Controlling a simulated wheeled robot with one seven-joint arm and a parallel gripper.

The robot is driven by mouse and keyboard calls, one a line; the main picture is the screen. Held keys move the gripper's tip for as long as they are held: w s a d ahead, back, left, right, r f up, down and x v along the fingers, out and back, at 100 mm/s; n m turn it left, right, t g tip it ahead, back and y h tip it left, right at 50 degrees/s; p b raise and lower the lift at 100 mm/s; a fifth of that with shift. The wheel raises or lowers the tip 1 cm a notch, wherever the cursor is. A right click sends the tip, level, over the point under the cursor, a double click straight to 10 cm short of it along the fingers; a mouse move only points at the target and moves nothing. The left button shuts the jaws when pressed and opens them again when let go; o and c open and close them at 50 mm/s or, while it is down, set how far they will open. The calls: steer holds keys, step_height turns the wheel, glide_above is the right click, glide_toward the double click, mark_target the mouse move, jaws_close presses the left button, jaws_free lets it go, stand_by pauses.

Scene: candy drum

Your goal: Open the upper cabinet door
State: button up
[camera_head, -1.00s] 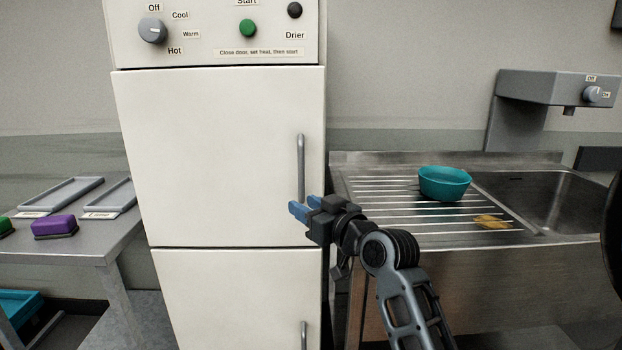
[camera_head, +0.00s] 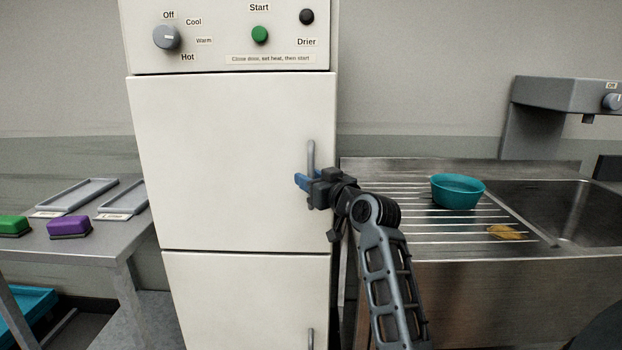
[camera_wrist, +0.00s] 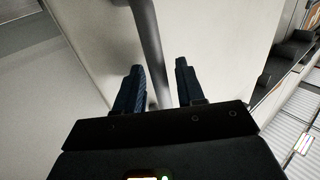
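The upper cabinet door (camera_head: 225,160) is a flat cream panel below the control panel, and it looks shut. Its handle (camera_head: 311,156) is a vertical grey bar near the right edge. My gripper (camera_head: 303,180) is at the lower part of the handle in the head view. In the wrist view, the handle (camera_wrist: 150,45) runs down between the two blue fingers of my gripper (camera_wrist: 160,88). The fingers are apart, with visible gaps beside the bar, so the gripper is open around it.
A lower door (camera_head: 240,300) with its own handle (camera_head: 310,339) lies below. At right is a steel sink unit (camera_head: 480,262) with a teal bowl (camera_head: 457,191) and a yellowish item (camera_head: 506,232). At left, a grey table (camera_head: 95,245) bears trays and green and purple blocks.

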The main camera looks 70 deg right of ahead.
jaws_close()
stand_by(0.4)
